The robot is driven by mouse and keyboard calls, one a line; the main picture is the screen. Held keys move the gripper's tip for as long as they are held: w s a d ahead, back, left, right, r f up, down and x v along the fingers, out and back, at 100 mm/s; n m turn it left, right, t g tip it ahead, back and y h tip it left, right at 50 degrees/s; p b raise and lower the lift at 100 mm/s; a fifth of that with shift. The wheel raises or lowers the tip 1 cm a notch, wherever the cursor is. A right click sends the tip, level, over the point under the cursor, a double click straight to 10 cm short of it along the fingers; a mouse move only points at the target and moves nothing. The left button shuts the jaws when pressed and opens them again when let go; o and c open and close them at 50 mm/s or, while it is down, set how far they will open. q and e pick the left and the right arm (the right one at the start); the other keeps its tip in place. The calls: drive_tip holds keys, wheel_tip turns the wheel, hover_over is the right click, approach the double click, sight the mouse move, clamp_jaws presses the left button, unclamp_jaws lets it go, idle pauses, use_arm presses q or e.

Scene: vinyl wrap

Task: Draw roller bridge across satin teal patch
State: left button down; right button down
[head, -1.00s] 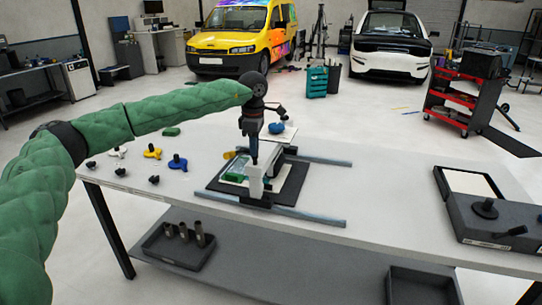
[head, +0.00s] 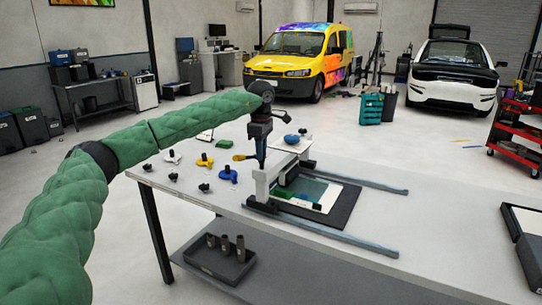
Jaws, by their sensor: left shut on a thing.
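The roller bridge (head: 262,186) is a pale grey frame with an upright front post, spanning two blue-grey rails (head: 345,239) near their left end. My left gripper (head: 261,164) comes down from above and is shut on the bridge near its front post; the fingertips are small and partly hidden. The satin teal patch (head: 312,188) lies on a white sheet over a dark board (head: 345,208), just right of the bridge. A green strip (head: 297,194) shows at the patch's front left. My right gripper is not in view.
Several black, white, yellow and blue knobbed tools (head: 228,174) stand on the table left of the bridge. A blue rounded object (head: 291,139) lies behind it. A dark case (head: 522,225) sits at the right. A tray with cylinders (head: 222,262) is on the lower shelf.

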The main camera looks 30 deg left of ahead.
use_arm(q)
drive_tip(key=shift+a+r, duration=0.1)
drive_tip(key=shift+a, duration=0.1)
drive_tip(key=c, duration=1.6)
unclamp_jaws()
drive_tip(key=o, duration=0.3)
drive_tip(key=shift+a, duration=0.15)
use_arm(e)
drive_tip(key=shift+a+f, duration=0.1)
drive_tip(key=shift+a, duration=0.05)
use_arm(q)
drive_tip(key=shift+o, duration=0.2)
drive_tip(key=shift+r, duration=0.35)
wheel_tip(320, 180, up, 6)
drive_tip(key=shift+f+b, duration=0.1)
drive_tip(key=shift+b, duration=0.75)
drive_tip(key=shift+r, duration=0.55)
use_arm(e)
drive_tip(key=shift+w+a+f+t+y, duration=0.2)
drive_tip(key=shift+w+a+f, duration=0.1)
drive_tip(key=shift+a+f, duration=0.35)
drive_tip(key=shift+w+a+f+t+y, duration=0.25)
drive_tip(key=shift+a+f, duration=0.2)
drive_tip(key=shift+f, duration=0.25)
